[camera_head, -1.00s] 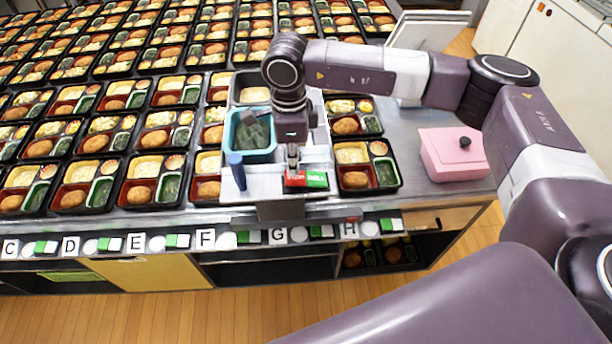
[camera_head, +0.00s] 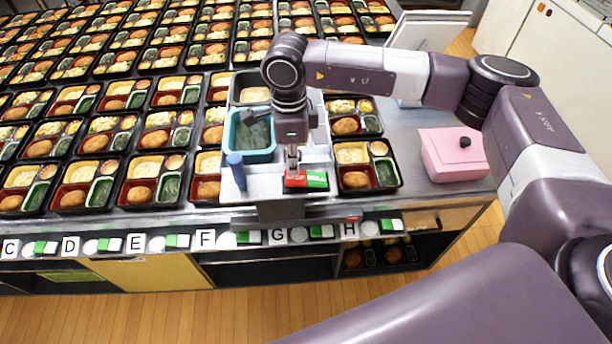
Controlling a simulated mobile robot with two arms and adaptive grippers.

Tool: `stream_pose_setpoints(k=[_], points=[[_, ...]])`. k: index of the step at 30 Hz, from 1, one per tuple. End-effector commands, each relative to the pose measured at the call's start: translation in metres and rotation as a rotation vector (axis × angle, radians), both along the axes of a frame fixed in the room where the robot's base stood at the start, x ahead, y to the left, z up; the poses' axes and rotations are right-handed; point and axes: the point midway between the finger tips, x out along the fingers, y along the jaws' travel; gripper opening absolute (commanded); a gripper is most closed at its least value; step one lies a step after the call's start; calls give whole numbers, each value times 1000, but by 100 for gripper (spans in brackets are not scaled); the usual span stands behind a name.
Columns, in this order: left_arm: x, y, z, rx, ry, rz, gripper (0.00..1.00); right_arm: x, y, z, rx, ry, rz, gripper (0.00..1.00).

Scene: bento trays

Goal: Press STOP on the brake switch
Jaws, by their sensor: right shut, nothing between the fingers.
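The brake switch has a red STOP button (camera_head: 295,180) and a green button (camera_head: 317,179) side by side at the front of a pale cart or tray stand (camera_head: 262,193). My right gripper (camera_head: 293,168) points down with shut, empty fingertips directly over the back of the red button. The tips look to be touching it or very close; I cannot tell which. The button's depth is hard to judge. My left gripper is not in view.
A teal bin (camera_head: 231,148) with dark green food and a blue cylinder (camera_head: 236,170) stand left of the switch. Bento trays (camera_head: 145,192) fill the counter around. A pink box (camera_head: 453,155) is at right. Bare counter (camera_head: 405,150) lies between.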

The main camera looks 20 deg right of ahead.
Motion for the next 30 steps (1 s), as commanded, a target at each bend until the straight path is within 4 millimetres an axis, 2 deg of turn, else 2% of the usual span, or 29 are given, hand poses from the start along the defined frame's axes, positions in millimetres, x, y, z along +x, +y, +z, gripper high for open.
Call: stream_pose_setpoints(k=[30], points=[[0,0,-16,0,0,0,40,0,0,-16,0,0,0,0]])
